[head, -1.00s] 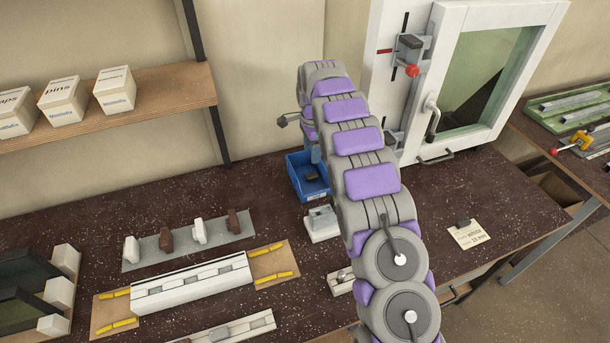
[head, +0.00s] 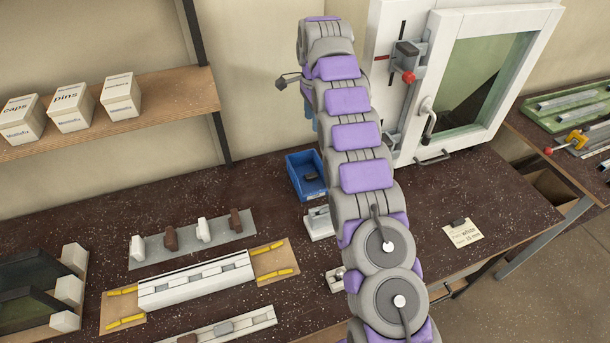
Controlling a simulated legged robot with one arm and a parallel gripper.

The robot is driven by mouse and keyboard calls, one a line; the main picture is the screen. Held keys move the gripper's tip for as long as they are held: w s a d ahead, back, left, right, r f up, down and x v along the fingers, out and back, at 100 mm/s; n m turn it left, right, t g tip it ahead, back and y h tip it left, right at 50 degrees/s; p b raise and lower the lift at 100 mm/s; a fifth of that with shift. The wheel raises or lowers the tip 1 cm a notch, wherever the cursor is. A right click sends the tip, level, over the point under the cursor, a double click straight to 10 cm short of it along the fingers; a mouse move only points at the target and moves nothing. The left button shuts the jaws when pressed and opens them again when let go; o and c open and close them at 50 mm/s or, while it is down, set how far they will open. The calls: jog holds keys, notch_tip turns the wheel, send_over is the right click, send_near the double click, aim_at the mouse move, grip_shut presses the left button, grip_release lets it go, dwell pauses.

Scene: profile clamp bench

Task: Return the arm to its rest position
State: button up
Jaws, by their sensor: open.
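My arm rises through the middle of the head view, with its far end high in front of the wall. My gripper (head: 283,83) shows only in part, as a dark tip poking out left of the arm's far end. The rest of it is hidden behind my arm. It is open, clear of the bench, and nothing shows held in it. Below it stands a blue bin (head: 305,176) with a dark piece inside, partly covered by my arm.
A white window frame (head: 385,145) with a red-knobbed clamp (head: 408,77) stands close right of my arm. A shelf (head: 180,92) with white boxes is at left. White profiles (head: 195,281) and a grey strip with small parts (head: 150,250) lie on the bench (head: 480,195).

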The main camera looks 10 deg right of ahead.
dwell(0.4)
jog(key=s+r+n+g, duration=0.1)
jog(key=s+r+n, duration=0.35)
jog(key=s, duration=0.65)
jog(key=s+r+n, duration=0.3)
jog(key=s+r, duration=0.2)
jog(key=s, duration=0.6)
jog(key=s+f+n, duration=0.2)
jog(key=s, duration=0.8)
jog(key=s+f+n, duration=0.3)
jog(key=s, duration=0.8)
jog(key=s+f+n, duration=0.2)
jog(key=s+n, duration=0.1)
jog(key=s, duration=0.8)
jog(key=shift+f+g, duration=0.25)
jog(key=shift+g, duration=0.15)
jog(key=shift+s+d, duration=0.1)
jog(key=shift+c, duration=1.2)
jog(key=shift+r, duration=0.15)
